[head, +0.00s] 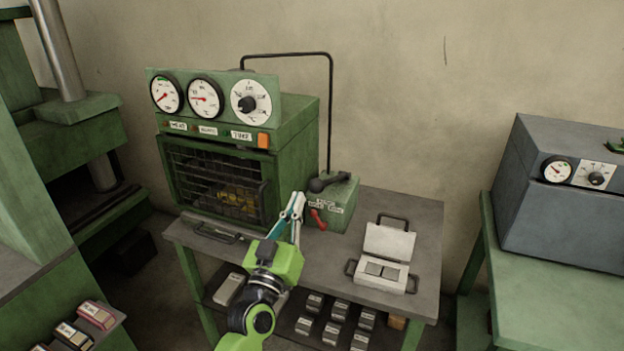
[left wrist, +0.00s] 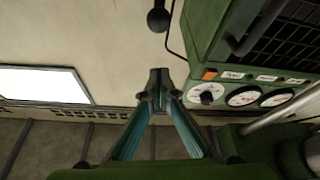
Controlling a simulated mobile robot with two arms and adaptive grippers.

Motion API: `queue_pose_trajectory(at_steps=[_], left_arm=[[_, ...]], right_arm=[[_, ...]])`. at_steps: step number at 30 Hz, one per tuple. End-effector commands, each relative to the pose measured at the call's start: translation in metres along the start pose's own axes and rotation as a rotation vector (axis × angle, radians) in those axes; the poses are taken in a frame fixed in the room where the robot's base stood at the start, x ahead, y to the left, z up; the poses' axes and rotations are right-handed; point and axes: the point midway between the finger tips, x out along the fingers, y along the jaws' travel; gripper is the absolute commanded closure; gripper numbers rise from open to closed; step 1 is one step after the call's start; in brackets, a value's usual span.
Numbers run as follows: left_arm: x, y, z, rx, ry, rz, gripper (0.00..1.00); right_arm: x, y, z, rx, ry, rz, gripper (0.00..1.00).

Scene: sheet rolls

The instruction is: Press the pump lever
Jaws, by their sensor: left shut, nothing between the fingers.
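The pump is a small green box (head: 337,208) on the table, to the right of the green press cabinet. Its black lever (head: 328,182) with a round knob lies across the box top, the knob toward the left. A red handle (head: 318,218) is on the box's front. My left gripper (head: 297,199) is shut and empty, its fingertips just left of the pump box and a little below the lever knob. In the left wrist view the closed fingertips (left wrist: 158,78) show apart from the black knob (left wrist: 158,20) at the top. My right gripper is out of view.
The green cabinet (head: 300,130) with gauges and a mesh door stands behind my gripper. A thin black pipe (head: 331,110) rises behind the pump. An open metal mould (head: 385,262) lies on the table (head: 425,225) to the right. Several labelled blocks sit on the shelf below.

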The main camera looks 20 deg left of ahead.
Motion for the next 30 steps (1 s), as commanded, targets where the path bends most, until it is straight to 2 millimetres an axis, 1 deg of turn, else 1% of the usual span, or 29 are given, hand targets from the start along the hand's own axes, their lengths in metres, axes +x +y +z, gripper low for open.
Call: queue_pose_trajectory(at_steps=[1, 3, 11, 14, 16, 20, 27, 30], left_arm=[[0.001, 0.0, -0.006, -0.002, 0.011, 0.0, 1.0], [0.002, 0.001, -0.009, -0.002, 0.017, 0.0, 1.0], [0.002, 0.001, -0.008, -0.002, 0.015, 0.0, 1.0], [0.006, 0.001, -0.009, -0.001, 0.015, 0.0, 1.0], [0.013, 0.001, -0.009, -0.001, 0.016, 0.0, 1.0], [0.035, 0.001, -0.011, -0.001, 0.016, 0.001, 1.0], [0.088, 0.001, -0.012, -0.001, 0.015, 0.001, 1.0], [0.107, 0.001, -0.012, 0.001, 0.015, 0.001, 1.0]], right_arm=[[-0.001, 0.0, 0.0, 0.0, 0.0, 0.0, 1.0], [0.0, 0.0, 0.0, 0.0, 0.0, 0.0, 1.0], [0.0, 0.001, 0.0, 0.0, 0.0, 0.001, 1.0], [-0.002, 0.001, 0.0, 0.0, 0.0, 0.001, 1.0], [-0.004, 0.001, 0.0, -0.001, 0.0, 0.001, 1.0], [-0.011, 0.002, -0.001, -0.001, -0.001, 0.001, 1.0], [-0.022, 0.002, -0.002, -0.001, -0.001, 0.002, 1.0], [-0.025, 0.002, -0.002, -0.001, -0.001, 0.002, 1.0]])
